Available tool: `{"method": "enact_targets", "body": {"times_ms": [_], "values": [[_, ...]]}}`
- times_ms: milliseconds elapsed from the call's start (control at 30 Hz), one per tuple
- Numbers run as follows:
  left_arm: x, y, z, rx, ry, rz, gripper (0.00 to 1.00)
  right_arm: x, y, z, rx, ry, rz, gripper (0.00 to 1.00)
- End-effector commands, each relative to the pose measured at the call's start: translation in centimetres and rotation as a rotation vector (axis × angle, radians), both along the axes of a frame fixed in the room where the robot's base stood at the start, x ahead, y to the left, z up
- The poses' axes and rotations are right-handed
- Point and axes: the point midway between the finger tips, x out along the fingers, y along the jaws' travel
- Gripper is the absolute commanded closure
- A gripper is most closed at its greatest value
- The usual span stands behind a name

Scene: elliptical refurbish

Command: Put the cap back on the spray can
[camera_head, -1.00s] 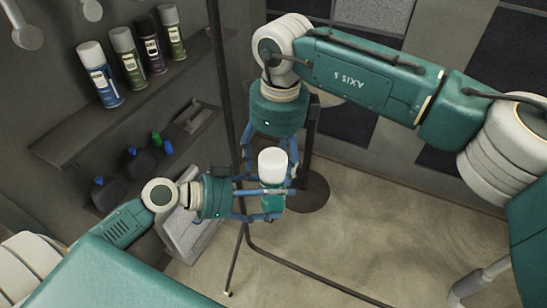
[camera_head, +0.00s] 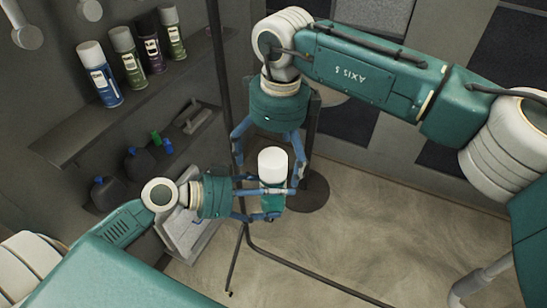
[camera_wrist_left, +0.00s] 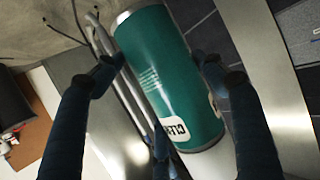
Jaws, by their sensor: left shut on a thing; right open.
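The teal spray can (camera_head: 273,202) stands about upright in the air in the head view, with the white cap (camera_head: 272,163) on its top end. My left gripper (camera_head: 278,203) is shut on the can's body from the left.
A shelf (camera_head: 150,95) at the left holds several spray cans (camera_head: 101,75). A lower shelf carries dark bottles with blue and green tops (camera_head: 139,160). A dark pole (camera_head: 222,80) stands just left of the grippers. Open floor (camera_head: 370,220) lies to the right.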

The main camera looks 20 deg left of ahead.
Motion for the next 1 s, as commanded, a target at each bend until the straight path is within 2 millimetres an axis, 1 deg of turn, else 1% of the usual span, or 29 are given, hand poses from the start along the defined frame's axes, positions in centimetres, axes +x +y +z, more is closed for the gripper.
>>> {"method": "enact_targets", "body": {"times_ms": [300,1000], "values": [[0.0,0.0,0.1,-0.001,-0.002,0.001,0.66,0.0,-0.1,2.0,0.001,-0.002,0.0,0.0],[0.0,0.0,0.1,-0.001,-0.002,0.001,0.66,-0.1,-0.4,6.0,0.001,0.0,0.0,0.0]]}}
